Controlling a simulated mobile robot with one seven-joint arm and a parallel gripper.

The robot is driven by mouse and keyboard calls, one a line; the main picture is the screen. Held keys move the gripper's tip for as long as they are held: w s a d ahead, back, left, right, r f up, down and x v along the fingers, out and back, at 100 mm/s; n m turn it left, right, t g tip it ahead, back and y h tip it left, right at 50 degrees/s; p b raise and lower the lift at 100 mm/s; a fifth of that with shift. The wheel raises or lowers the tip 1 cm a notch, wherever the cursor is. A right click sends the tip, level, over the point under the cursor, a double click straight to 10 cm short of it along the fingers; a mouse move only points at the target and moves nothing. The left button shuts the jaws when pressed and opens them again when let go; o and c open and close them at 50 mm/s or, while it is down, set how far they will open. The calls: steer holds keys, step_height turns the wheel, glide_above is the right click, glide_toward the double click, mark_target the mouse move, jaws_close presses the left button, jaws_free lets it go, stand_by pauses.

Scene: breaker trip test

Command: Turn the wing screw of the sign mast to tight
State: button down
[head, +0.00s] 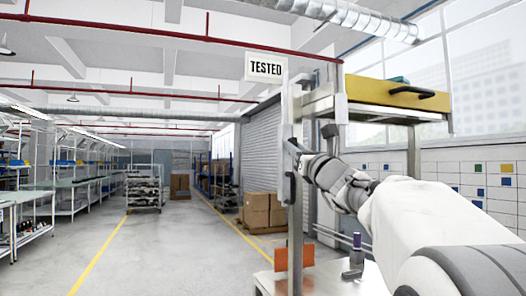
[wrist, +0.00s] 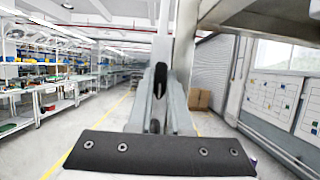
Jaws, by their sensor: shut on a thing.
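The sign mast (head: 297,215) is a pale upright post with a white TESTED sign (head: 266,68) near its top. In the wrist view the mast (wrist: 184,50) rises just beyond my fingers. My gripper (head: 296,152) reaches in from the right and meets the mast at about mid-height, below the sign. In the wrist view my gripper (wrist: 158,88) is shut, with its fingertips at the mast. It is shut on the wing screw, which is mostly hidden by the fingers; I cannot tell its angle.
An orange block (head: 293,256) and a small dark, purple-topped item (head: 356,255) are on the low bench (head: 335,284). The aisle (head: 165,245) at left is clear.

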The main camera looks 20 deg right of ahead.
steer(key=shift+r, duration=0.1)
stand_by(0.4)
steer(key=c, duration=0.8)
jaws_free()
steer(key=shift+c, duration=0.2)
